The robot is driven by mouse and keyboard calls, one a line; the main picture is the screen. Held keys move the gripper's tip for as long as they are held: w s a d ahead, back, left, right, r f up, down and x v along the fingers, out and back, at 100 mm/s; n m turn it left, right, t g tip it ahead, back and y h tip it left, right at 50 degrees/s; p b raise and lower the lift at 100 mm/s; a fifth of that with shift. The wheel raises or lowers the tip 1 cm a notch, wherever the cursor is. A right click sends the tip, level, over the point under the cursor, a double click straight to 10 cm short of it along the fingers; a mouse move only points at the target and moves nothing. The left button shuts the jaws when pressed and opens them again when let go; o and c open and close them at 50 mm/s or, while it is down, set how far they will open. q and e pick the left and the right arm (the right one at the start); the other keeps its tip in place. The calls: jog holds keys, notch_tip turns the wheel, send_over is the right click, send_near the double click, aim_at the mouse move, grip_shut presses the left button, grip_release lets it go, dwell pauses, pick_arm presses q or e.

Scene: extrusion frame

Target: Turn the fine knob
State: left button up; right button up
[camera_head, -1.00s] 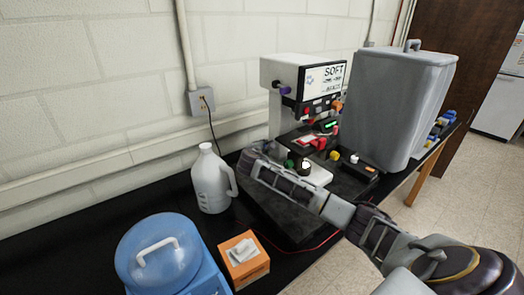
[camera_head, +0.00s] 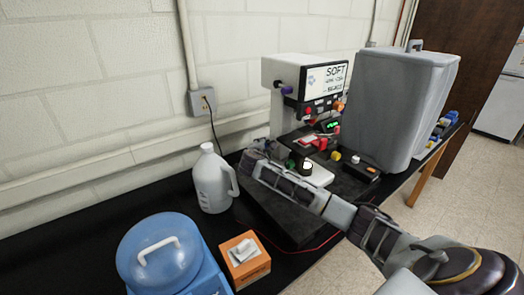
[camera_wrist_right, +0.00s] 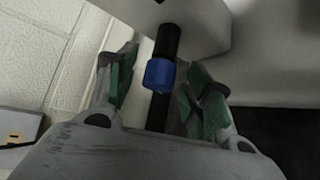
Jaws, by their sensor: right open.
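A white machine (camera_head: 292,72) with a screen stands on the black bench; a purple-blue knob (camera_head: 287,90) shows on its left side. In the right wrist view, a blue knob (camera_wrist_right: 159,73) sits on a black shaft (camera_wrist_right: 167,40). I cannot tell whether it is the fine knob. My right gripper (camera_wrist_right: 160,80) is open, its green-padded fingers on either side of the blue knob, with visible gaps. In the head view its arm reaches from the lower right to the machine's left; the fingertips are hard to make out there. My left gripper is not in view.
A white jug (camera_head: 212,180) stands left of my right gripper. A blue water container (camera_head: 160,255) and an orange box (camera_head: 244,260) are in front. A large grey bin (camera_head: 395,110) stands right of the machine. The bench left of the jug is clear.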

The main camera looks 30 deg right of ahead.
jog(key=v, duration=1.2)
dwell(0.3)
dwell(2.7)
